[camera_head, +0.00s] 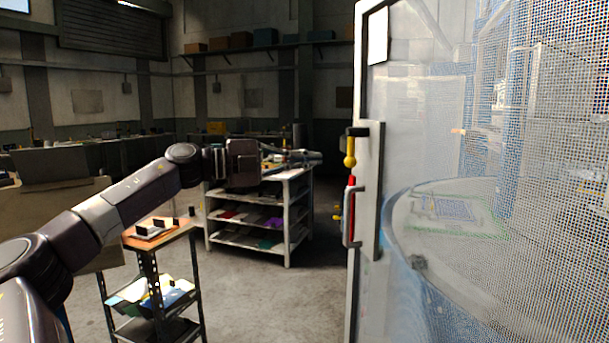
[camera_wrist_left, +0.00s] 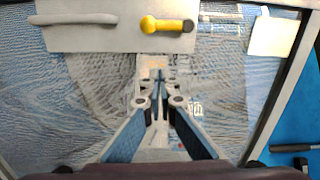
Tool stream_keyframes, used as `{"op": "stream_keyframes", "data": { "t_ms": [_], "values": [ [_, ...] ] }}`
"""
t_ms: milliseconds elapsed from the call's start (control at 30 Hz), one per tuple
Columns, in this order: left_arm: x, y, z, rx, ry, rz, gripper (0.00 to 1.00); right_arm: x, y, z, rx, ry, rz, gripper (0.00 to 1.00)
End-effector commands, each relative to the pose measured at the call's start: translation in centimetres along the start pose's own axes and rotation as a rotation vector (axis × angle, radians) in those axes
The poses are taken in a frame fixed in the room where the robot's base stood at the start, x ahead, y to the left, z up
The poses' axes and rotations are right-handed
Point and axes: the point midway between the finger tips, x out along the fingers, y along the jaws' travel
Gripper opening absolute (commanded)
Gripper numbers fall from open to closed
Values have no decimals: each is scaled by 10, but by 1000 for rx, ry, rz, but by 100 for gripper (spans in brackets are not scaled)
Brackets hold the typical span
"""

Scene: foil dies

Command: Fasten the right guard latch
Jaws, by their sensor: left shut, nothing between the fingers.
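The guard door with its white frame (camera_head: 366,290) and mesh panel fills the right of the head view. A yellow latch lever (camera_head: 350,152) hangs from a black block on the frame's edge; in the left wrist view the yellow lever (camera_wrist_left: 168,25) lies across a grey plate (camera_wrist_left: 110,38). A red part (camera_head: 350,208) sits below the lever, beside a grey pull handle (camera_head: 376,190). My left gripper (camera_head: 318,157) points toward the door edge, left of the lever and apart from it. Its fingers (camera_wrist_left: 158,76) are shut and empty. My right gripper is out of view.
Behind the mesh is a round table (camera_head: 408,240) with a patterned sheet. A small cart (camera_head: 185,228) stands below my left arm, and a white shelf unit (camera_head: 292,205) with several coloured items stands behind. The floor between the shelf and door is clear.

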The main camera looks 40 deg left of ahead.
Motion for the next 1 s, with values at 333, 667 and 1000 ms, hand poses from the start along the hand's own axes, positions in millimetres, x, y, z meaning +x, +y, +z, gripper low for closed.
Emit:
{"op": "stream_keyframes", "data": {
  "t_ms": [333, 667, 1000],
  "values": [
    [-10, 0, 0, -1, -2, 1, 0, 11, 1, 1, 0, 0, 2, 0],
    [-10, 0, 0, -1, -2, 1, 0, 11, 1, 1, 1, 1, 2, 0],
    [-2, 27, 25, -64, -28, -28, 0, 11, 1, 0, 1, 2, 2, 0]
  ]
}}
